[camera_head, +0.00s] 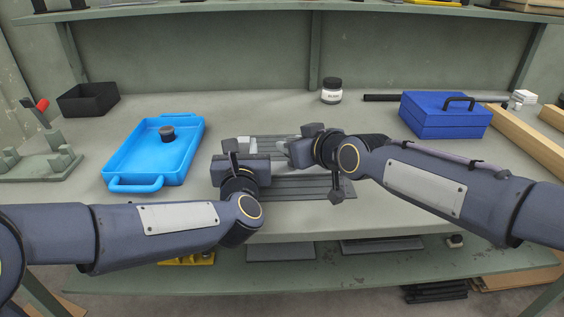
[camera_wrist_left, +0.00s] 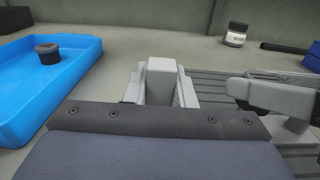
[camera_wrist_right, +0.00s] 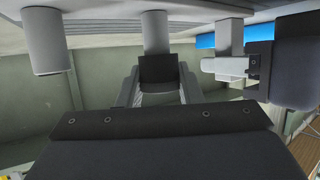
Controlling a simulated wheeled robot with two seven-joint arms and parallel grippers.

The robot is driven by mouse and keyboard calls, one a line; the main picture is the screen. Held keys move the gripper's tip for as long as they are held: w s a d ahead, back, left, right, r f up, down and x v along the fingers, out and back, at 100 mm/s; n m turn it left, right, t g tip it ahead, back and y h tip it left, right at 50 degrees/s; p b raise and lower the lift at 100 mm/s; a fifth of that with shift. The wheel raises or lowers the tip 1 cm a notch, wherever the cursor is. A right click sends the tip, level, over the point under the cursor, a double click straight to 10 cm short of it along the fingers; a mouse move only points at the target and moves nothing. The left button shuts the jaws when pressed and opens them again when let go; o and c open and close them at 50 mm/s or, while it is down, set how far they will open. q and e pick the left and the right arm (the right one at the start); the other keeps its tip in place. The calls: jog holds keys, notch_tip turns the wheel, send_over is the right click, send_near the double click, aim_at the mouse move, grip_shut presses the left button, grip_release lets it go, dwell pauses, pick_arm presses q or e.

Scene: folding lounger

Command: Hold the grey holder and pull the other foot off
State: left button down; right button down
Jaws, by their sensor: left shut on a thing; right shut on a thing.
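The grey holder (camera_wrist_left: 161,78) is a light grey block between the fingers of my left gripper (camera_wrist_left: 160,92), which is shut on it. In the head view my left gripper (camera_head: 243,147) is at the left end of the grey slatted lounger (camera_head: 300,187). My right gripper (camera_wrist_right: 156,82) is shut on a dark foot (camera_wrist_right: 157,69) at the end of a light grey post (camera_wrist_right: 155,32). In the head view the right gripper (camera_head: 290,149) reaches in from the right, and the foot is hidden. Another dark foot (camera_head: 167,133) stands in the blue tray (camera_head: 158,183).
A dark bin (camera_head: 88,99) and a grey stand with a red-tipped part (camera_head: 40,160) are at the left. A labelled jar (camera_head: 331,91) stands behind the grippers. A blue toolbox (camera_head: 445,115) and wooden beams (camera_head: 520,135) are at the right.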

pick_arm(q)
jog(key=shift+f, duration=0.45)
pick_arm(e)
jog(key=shift+r, duration=2)
pick_arm(q)
jog(key=c, duration=1.4)
grip_release()
jog(key=shift+o, duration=1.3)
jog(key=shift+r, duration=0.25)
jog(key=shift+s, duration=4.4)
pick_arm(e)
jog(key=shift+r, duration=0.1)
